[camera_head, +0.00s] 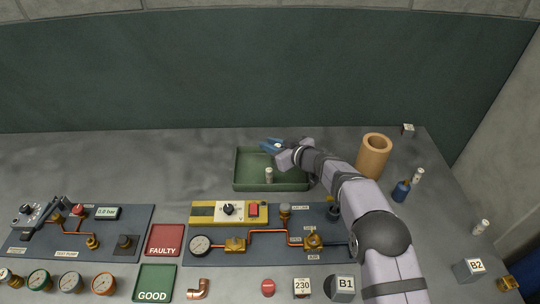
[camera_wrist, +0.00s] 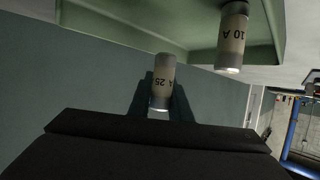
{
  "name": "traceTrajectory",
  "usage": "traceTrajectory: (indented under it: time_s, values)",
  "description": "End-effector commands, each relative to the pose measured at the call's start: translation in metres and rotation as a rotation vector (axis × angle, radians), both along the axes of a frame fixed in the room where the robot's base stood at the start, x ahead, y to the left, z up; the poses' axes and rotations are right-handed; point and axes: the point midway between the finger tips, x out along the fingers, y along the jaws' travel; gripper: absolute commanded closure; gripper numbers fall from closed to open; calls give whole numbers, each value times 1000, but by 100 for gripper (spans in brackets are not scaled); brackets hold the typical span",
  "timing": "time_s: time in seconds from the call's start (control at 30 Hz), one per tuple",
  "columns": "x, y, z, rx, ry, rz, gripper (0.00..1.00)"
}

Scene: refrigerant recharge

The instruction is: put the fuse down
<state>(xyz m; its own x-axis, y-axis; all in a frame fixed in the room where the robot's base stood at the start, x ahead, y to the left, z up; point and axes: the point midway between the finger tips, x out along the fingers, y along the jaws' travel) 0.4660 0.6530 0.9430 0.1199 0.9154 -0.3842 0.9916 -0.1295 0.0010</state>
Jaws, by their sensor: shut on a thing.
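My gripper (camera_head: 270,146) is over the back edge of the green tray (camera_head: 243,170). In the wrist view its dark fingers (camera_wrist: 160,98) are shut on a fuse marked 25 A (camera_wrist: 162,72), with metal end caps. The head view hardly shows this fuse between the blue fingers. A second fuse, marked 10 A (camera_wrist: 232,38), stands upright in the tray and also shows in the head view (camera_head: 269,175). The held fuse is apart from it. I cannot tell how far the held fuse is above the tray floor.
Right of the tray stand a tan cylinder (camera_head: 374,156), a blue bottle (camera_head: 401,191) and small white cylinders (camera_head: 418,175). In front are a yellow panel (camera_head: 203,212), a red FAULTY tray (camera_head: 165,240) and a green GOOD tray (camera_head: 154,283). The bench back left is clear.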

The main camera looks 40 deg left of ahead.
Motion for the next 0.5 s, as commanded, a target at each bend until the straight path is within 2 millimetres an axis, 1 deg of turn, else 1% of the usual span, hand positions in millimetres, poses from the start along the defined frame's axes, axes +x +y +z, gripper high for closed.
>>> traceTrajectory:
  time_s: [0.1,0.27,0.33,0.5]
  values:
    - [0,1,-7,2,0,0,100]
    - [0,1,-10,2,-1,0,100]
    - [0,0,-14,1,-1,0,100]
    - [0,0,-34,0,0,1,100]
